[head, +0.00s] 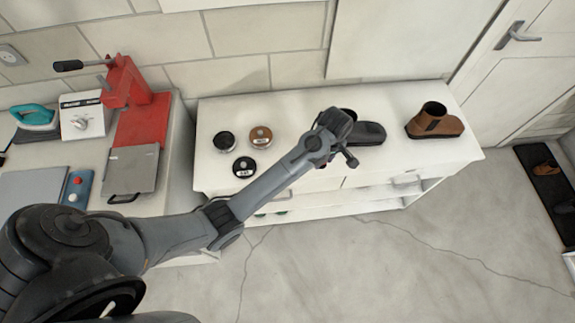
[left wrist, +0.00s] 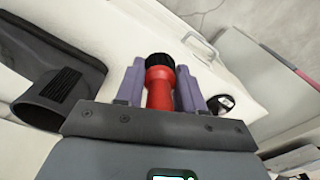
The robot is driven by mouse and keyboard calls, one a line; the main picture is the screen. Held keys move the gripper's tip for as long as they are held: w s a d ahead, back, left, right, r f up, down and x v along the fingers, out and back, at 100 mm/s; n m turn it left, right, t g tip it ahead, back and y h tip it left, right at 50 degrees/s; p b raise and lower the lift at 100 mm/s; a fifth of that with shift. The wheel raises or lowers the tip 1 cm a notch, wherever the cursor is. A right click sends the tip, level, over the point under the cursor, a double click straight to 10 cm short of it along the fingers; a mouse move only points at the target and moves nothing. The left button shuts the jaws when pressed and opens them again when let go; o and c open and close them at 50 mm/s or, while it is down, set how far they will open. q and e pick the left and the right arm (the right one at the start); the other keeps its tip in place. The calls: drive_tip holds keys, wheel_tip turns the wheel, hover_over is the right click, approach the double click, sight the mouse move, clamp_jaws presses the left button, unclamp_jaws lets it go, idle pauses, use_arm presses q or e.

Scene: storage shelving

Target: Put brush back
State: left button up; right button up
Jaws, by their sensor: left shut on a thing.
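My left gripper (left wrist: 160,72) is shut on a red-handled brush (left wrist: 160,88) with a round black end, held between its two purple fingers. In the head view my left gripper (head: 340,135) is above the white cabinet top (head: 220,180), in front of the dark shoe (head: 372,133). I cannot make out the brush there. The dark shoe also shows at the left of the left wrist view (left wrist: 60,80), beside the gripper. My right gripper is in neither view.
A brown shoe (head: 436,121) stands at the cabinet's right end. Three round tins, one black-lidded (head: 244,167), one brown (head: 261,136) and one dark (head: 224,141), sit at its left. A red press (head: 138,110) stands on the bench further left. The cabinet front has drawers with handles (head: 408,181).

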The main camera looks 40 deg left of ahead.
use_arm(q)
drive_tip(key=shift+a+f+p, duration=0.2)
drive_tip(key=shift+a+f, duration=0.1)
drive_tip(key=shift+a, duration=0.25)
drive_tip(key=shift+a+f+p, duration=0.15)
drive_tip(key=shift+a+f, duration=0.15)
drive_tip(key=shift+a, duration=0.2)
drive_tip(key=a+f, duration=0.1)
drive_tip(key=a, duration=0.2)
drive_tip(key=a+f+p, duration=0.1)
drive_tip(key=a+f, duration=0.3)
drive_tip(key=a, duration=0.1)
drive_tip(key=shift+s+a+f+p, duration=0.1)
drive_tip(key=shift+s+a+p, duration=0.2)
drive_tip(key=shift+a, duration=0.05)
drive_tip(key=shift+a+f, duration=0.3)
drive_tip(key=shift+a, duration=0.1)
wheel_tip(320, 180, down, 3)
drive_tip(key=shift+f, duration=0.5)
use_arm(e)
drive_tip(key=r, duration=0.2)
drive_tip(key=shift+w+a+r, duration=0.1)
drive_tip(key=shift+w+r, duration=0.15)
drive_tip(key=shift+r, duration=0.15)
use_arm(q)
drive_tip(key=shift+f, duration=0.2)
drive_tip(key=o, duration=1.1)
drive_tip(key=shift+o, duration=0.2)
drive_tip(key=shift+r, duration=0.15)
